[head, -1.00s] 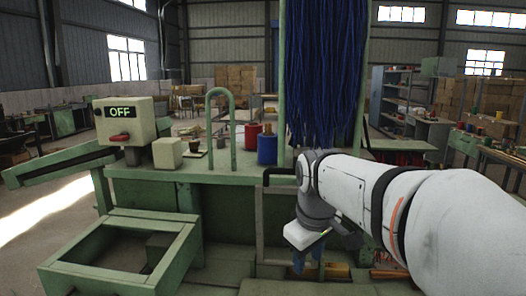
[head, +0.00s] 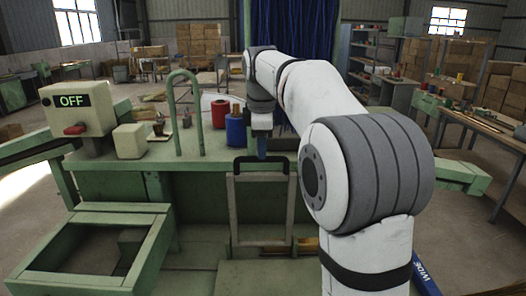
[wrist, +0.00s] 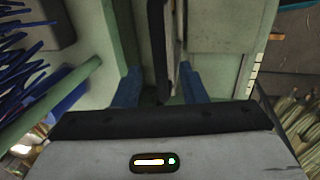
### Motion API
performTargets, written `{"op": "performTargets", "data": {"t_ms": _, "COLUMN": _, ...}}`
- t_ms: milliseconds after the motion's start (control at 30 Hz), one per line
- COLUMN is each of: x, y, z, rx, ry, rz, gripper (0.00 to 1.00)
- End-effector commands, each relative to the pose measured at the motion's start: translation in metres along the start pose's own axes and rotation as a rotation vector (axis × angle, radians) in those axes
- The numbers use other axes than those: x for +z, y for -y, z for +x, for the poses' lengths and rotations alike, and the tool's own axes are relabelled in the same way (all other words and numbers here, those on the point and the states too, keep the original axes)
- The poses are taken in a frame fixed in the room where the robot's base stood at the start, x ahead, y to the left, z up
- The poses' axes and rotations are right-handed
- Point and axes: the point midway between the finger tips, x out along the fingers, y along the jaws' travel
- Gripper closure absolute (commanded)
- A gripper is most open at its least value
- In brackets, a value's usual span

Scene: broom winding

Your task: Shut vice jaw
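My gripper (head: 262,148) is above the front of the green bench, its blue fingers pointing down at the black top bar (head: 251,160) of an upright pale frame (head: 233,210). This frame may be the vice jaw; I cannot tell for sure. In the wrist view my gripper (wrist: 160,92) has its two blue fingers apart. A dark bar (wrist: 158,40) runs between them, next to a thin upright edge. I cannot tell whether either finger touches it. The lower part of the bar is hidden by my gripper.
On the green bench (head: 120,170) stand an OFF switch box (head: 75,108) with a red lever, a pale block (head: 130,141), a green hoop (head: 173,110), a red spool (head: 220,112) and a blue spool (head: 236,133). Blue bristles (head: 300,25) hang behind my arm. An open green frame (head: 150,245) is front left.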

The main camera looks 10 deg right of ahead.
Motion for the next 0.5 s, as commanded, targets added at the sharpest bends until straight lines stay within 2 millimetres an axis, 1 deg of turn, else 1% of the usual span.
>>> {"op": "performTargets", "data": {"t_ms": 33, "x": -0.001, "y": 0.001, "z": 0.008, "rx": -0.003, "ry": 0.000, "rz": -0.001, "gripper": 0.62}}
{"op": "performTargets", "data": {"t_ms": 100, "x": -0.002, "y": 0.001, "z": 0.017, "rx": -0.002, "ry": 0.000, "rz": -0.002, "gripper": 0.62}}
{"op": "performTargets", "data": {"t_ms": 200, "x": -0.002, "y": 0.001, "z": 0.026, "rx": -0.002, "ry": -0.001, "rz": -0.003, "gripper": 0.62}}
{"op": "performTargets", "data": {"t_ms": 333, "x": -0.003, "y": 0.001, "z": 0.031, "rx": 0.001, "ry": -0.001, "rz": -0.003, "gripper": 0.62}}
{"op": "performTargets", "data": {"t_ms": 500, "x": -0.003, "y": 0.001, "z": 0.032, "rx": 0.001, "ry": -0.002, "rz": -0.004, "gripper": 0.62}}
